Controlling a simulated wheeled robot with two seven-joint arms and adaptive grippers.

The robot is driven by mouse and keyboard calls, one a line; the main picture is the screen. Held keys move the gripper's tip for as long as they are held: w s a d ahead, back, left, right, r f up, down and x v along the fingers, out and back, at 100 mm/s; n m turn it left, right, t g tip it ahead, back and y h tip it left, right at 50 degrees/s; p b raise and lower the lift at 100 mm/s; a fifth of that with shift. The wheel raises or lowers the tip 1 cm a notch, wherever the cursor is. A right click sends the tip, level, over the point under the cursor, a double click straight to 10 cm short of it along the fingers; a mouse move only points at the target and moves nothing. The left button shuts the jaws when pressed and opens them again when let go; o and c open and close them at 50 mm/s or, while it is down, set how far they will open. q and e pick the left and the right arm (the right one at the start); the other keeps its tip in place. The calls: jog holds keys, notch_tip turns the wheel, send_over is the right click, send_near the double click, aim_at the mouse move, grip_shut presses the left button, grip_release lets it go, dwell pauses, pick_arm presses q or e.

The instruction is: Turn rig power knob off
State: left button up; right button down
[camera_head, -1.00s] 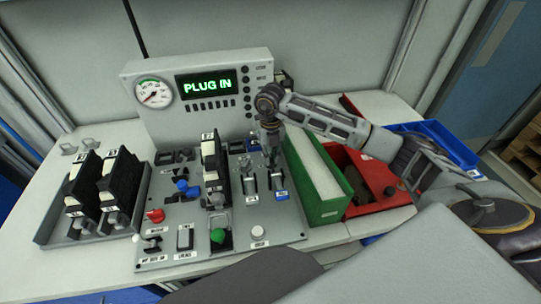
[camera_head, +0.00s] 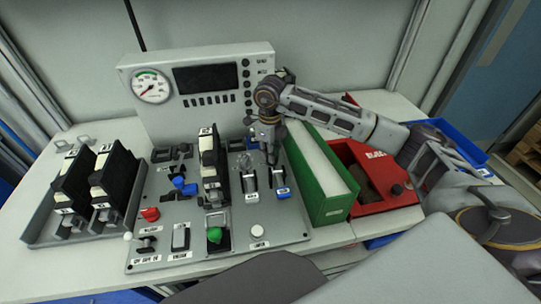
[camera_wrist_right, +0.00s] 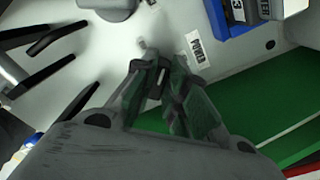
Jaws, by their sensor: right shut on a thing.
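My right gripper (camera_head: 270,152) reaches down onto the right rear part of the grey rig panel (camera_head: 165,215). In the wrist view its fingers (camera_wrist_right: 163,78) are closed on a small dark knob (camera_wrist_right: 153,76), next to a label reading POWER (camera_wrist_right: 197,48). The fingers hide most of the knob, and its pointing direction cannot be told. In the head view the gripper covers it. The rig's display (camera_head: 205,78) is dark. My left gripper is not in view.
A green bin (camera_head: 325,205) stands close right of the panel, with a red bin (camera_head: 370,208) beyond it. Black modules (camera_head: 118,178) stand in a rack at left. A black module (camera_head: 210,165), levers and a green button (camera_head: 214,235) occupy the panel.

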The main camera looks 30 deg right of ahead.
jog(key=n+b, duration=0.1)
jog(key=n, duration=0.2)
jog(key=shift+a, duration=0.1)
jog(key=n+b, duration=0.2)
jog(key=n, duration=0.2)
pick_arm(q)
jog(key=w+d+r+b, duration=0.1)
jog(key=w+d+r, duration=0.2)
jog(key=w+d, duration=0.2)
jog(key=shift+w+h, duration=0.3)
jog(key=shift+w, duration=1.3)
pick_arm(e)
jog(key=shift+s+a+r+n, duration=0.1)
jog(key=shift+s+n, duration=0.05)
jog(key=shift+n, duration=0.95)
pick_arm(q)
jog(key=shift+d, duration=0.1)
pick_arm(e)
jog(key=c, duration=1.4)
grip_release()
jog(key=shift+c, duration=0.2)
notch_tip(320, 180, up, 12)
